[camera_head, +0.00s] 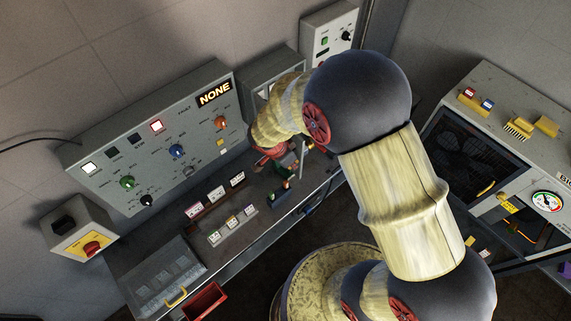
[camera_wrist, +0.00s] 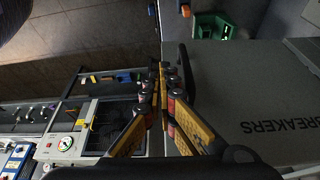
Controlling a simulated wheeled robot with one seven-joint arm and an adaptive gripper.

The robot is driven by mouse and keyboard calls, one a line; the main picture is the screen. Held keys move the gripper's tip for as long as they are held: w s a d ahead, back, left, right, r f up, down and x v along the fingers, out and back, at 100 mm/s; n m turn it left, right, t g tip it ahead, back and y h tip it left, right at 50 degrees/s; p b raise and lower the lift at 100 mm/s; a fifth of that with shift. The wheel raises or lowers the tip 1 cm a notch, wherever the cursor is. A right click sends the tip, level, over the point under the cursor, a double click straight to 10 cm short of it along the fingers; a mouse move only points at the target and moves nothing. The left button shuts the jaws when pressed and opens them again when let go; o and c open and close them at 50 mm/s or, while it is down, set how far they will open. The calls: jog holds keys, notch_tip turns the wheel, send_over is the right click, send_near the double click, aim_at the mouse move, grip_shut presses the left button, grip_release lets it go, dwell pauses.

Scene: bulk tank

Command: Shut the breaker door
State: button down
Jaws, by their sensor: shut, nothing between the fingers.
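The breaker door (camera_wrist: 245,85) is a grey panel marked "BREAKERS" that fills the right of the wrist view. A black handle (camera_wrist: 188,75) stands near its left edge. My gripper (camera_wrist: 164,72) has its yellow-and-black fingers closed together, with nothing between them, just left of the handle. I cannot tell whether they touch it or the door edge. In the head view a grey box (camera_head: 268,72) on the wall is partly hidden behind my arm. My gripper (camera_head: 290,165) is below it, over the bench, and the door's angle is unclear there.
A control panel (camera_head: 155,140) with knobs and a "NONE" display is on the wall left of the arm. A gauge cabinet (camera_head: 500,110) stands at right.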

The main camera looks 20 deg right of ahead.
jog(key=shift+w+d, duration=0.15)
jog(key=shift+d, duration=0.1)
